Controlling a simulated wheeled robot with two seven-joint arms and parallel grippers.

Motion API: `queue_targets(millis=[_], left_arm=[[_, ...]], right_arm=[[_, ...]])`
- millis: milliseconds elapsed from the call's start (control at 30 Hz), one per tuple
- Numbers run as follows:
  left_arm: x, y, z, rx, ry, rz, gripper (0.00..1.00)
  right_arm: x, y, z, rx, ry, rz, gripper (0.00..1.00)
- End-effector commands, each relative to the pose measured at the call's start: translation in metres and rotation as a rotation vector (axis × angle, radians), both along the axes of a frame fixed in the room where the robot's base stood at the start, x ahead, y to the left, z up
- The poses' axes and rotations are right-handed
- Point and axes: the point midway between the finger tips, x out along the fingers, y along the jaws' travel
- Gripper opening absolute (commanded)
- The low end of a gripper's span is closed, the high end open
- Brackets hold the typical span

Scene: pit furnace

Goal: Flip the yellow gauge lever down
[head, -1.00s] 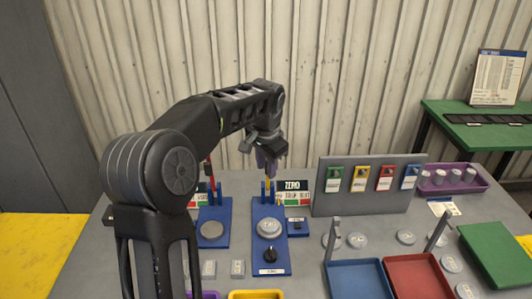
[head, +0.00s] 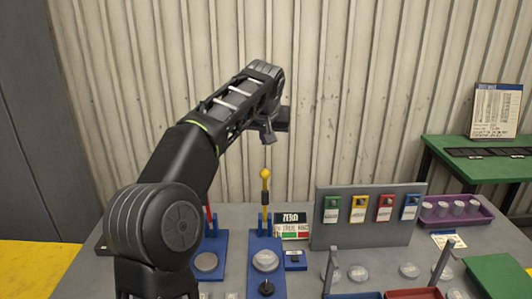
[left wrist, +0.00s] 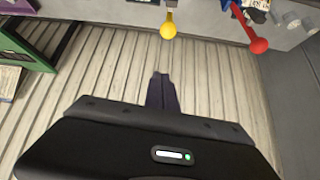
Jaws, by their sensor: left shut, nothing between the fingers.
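The yellow gauge lever (head: 265,203) stands upright, its yellow ball on top, at the back of a blue base (head: 256,243) with a round grey gauge (head: 265,261). My left gripper (head: 268,134) is in the air above the lever's ball, apart from it; its fingertips are hard to make out in the head view. In the left wrist view, the fingers (left wrist: 161,92) are closed together and empty, with the yellow ball (left wrist: 168,29) beyond them, not touching. My right gripper is not in view.
A red lever (head: 209,215) stands left of the yellow one and shows in the wrist view (left wrist: 258,45). A ZERO sign (head: 292,226) is just right of the yellow lever. A grey board (head: 323,237) with coloured tags stands further right. Air around the lever's ball is free.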

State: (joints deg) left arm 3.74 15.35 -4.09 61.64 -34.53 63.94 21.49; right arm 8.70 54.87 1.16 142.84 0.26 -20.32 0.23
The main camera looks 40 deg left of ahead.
Motion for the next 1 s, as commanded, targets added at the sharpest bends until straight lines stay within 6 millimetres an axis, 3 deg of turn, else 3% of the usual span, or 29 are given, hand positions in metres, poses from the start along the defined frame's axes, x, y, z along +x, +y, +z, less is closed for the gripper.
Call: queue_targets(millis=[267, 567, 1000], left_arm=[[0.017, 0.012, -0.026, 0.0, 0.007, 0.001, 0.0], [0.049, 0.034, -0.074, -0.001, 0.006, 0.001, 0.0], [0.018, 0.015, -0.088, 0.001, 0.0, -0.001, 0.0]], right_arm=[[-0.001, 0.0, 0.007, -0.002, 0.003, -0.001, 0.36], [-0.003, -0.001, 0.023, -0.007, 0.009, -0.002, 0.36], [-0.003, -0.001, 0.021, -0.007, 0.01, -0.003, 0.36]])
